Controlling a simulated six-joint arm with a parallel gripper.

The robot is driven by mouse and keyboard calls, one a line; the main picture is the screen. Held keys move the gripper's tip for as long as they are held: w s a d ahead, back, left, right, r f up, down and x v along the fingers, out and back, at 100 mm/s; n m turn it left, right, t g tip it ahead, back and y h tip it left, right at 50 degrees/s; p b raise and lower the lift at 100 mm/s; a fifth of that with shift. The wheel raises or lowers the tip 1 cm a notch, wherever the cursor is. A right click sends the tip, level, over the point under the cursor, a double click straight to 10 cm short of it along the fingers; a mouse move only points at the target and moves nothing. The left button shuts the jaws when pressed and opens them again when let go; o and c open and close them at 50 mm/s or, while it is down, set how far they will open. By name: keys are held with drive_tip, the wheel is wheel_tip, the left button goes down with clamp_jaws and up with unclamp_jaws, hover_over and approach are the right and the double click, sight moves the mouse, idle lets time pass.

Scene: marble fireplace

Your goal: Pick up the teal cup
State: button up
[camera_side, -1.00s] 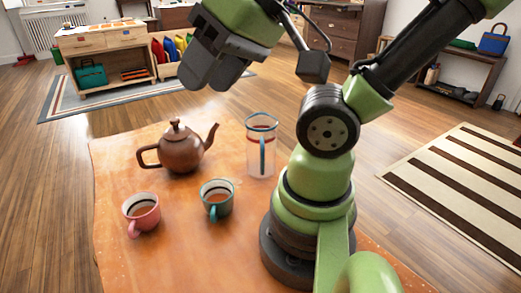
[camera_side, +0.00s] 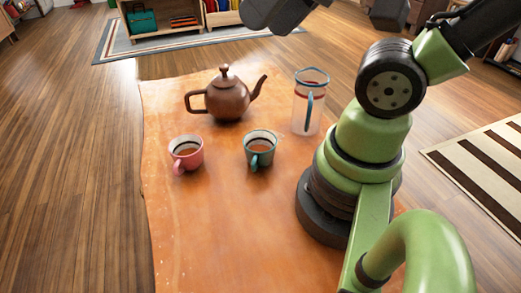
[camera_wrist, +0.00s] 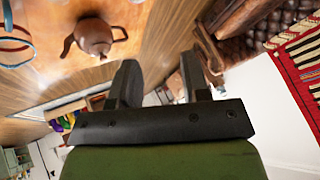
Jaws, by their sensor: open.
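The teal cup (camera_side: 261,149) stands upright on the orange-brown table (camera_side: 215,225), with a brown liquid inside and its handle toward the camera. My gripper (camera_side: 278,12) is at the top edge of the side view, high above and beyond the cups, and partly cut off. In the wrist view my gripper (camera_wrist: 158,78) shows two dark fingers spread apart with nothing between them. The teal cup is not clearly visible in the wrist view.
A pink cup (camera_side: 186,154) stands left of the teal cup. A brown teapot (camera_side: 226,98) is behind them, also in the wrist view (camera_wrist: 95,37). A clear pitcher (camera_side: 308,104) with a blue handle stands behind right, near my base. The front of the table is clear.

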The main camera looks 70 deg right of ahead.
sight(253, 173)
drive_tip(key=shift+c, duration=0.2)
idle(0.3)
